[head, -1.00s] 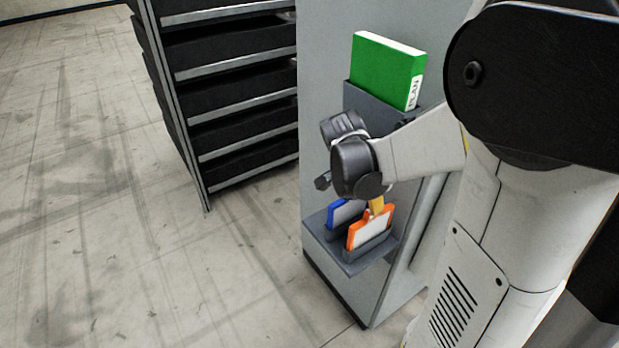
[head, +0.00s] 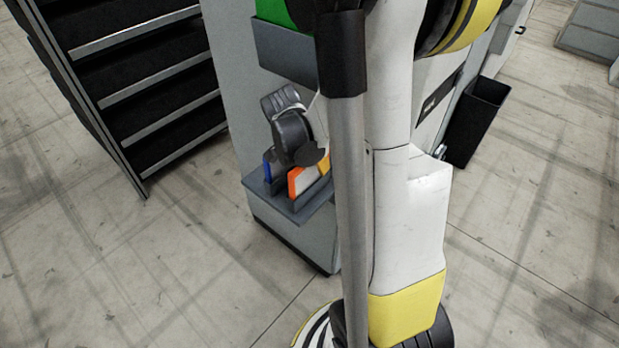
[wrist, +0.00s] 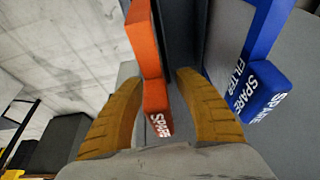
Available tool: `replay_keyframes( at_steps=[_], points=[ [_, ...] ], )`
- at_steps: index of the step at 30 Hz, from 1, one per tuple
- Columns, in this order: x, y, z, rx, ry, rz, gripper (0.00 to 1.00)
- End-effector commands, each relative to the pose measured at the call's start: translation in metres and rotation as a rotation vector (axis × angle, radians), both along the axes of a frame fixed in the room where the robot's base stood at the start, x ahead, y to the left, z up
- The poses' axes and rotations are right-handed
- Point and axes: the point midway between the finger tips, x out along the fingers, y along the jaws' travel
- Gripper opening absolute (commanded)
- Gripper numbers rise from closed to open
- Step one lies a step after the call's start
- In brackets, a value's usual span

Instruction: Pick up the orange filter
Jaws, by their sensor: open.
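The orange filter (head: 294,185), with a pale face, stands upright in a grey holder (head: 300,212) on the cabinet side in the head view. In the wrist view the orange filter (wrist: 145,38) shows edge-on, with a tab marked "SPARE" toward me. My gripper (wrist: 156,78) is open, its two yellow-brown fingers on either side of the tab, with a gap visible on the right. In the head view my gripper (head: 324,163) is at the filter's top, mostly hidden by my wrist and arm. I cannot tell whether the left finger touches.
A blue filter (wrist: 262,45) marked "SPARE FILTER" stands close on the right in the wrist view; it also shows in the head view (head: 267,170). A green binder (head: 273,11) sits in a pocket above. A dark shelf rack (head: 140,75) stands left; open floor lies in front.

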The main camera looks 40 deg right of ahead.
Motion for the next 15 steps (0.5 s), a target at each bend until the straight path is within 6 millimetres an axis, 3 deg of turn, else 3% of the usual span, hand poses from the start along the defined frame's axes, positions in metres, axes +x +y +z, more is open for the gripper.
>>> replay_keyframes(
  at_steps=[2, 6, 15],
  points=[
    [0.0, 0.0002, 0.0008, 0.0, 0.0, 0.0, 0.39],
    [0.0001, 0.0003, 0.001, 0.0, 0.0, 0.0, 0.0],
    [0.0, 0.0003, 0.0008, 0.0, 0.0, 0.0, 0.0]
  ],
)
